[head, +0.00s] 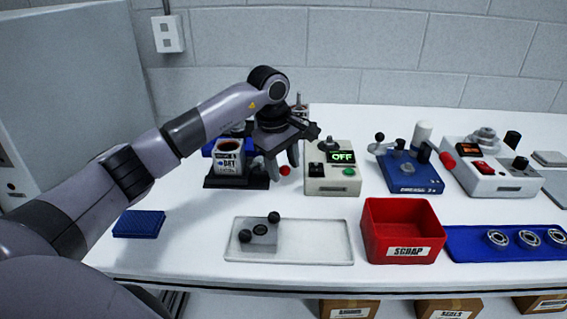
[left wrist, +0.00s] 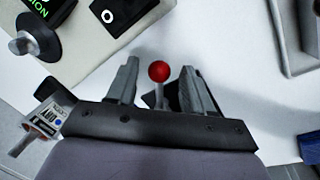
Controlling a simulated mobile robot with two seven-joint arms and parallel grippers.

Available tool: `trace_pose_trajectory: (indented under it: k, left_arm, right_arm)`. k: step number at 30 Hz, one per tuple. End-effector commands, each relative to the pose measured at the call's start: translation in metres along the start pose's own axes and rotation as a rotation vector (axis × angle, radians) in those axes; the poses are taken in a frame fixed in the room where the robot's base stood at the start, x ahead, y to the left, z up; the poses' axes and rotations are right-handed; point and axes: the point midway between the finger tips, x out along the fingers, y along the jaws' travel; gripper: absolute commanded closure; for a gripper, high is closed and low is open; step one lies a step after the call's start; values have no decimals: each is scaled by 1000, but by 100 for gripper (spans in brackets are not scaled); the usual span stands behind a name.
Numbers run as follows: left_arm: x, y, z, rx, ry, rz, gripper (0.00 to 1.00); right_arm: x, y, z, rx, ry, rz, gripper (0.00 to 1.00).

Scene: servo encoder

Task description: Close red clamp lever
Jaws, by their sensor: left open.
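The red clamp lever's ball knob (head: 285,171) shows just below my left gripper (head: 282,160), at the right side of a dark fixture (head: 222,183). In the left wrist view the red knob (left wrist: 159,71) sits on a thin grey stem between the two spread fingers of the left gripper (left wrist: 159,82). There is a visible gap on both sides of the knob, so the gripper is open around the lever without gripping it. My right gripper is not in view.
A beige box (head: 331,180) showing OFF stands close to the right of the gripper. Farther right are a blue lever device (head: 408,178) and a white machine (head: 490,183). A red SCRAP bin (head: 402,218) and a clear tray (head: 325,250) stand in front.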

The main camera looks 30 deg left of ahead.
Motion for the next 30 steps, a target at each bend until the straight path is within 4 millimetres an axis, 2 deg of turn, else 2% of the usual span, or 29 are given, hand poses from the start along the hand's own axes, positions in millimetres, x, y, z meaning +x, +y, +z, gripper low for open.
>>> trace_pose_trajectory:
  k: [5, 6, 10, 11, 23, 30]
  left_arm:
    - [0, 0, 0, 0, 0, 0, 49]
    - [0, 0, 0, 0, 0, 0, 52]
    - [0, 0, 0, 0, 0, 0, 94]
    - [0, 0, 0, 0, 0, 0, 100]
    - [-1, 0, -1, 46, -8, 2, 100]
    - [-2, -5, -2, 191, -36, 2, 100]
  right_arm:
    - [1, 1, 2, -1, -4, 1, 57]
    - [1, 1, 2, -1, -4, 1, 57]
    - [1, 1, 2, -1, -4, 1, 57]
    - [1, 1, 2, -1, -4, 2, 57]
    - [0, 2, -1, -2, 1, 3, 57]
    - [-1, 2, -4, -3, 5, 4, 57]
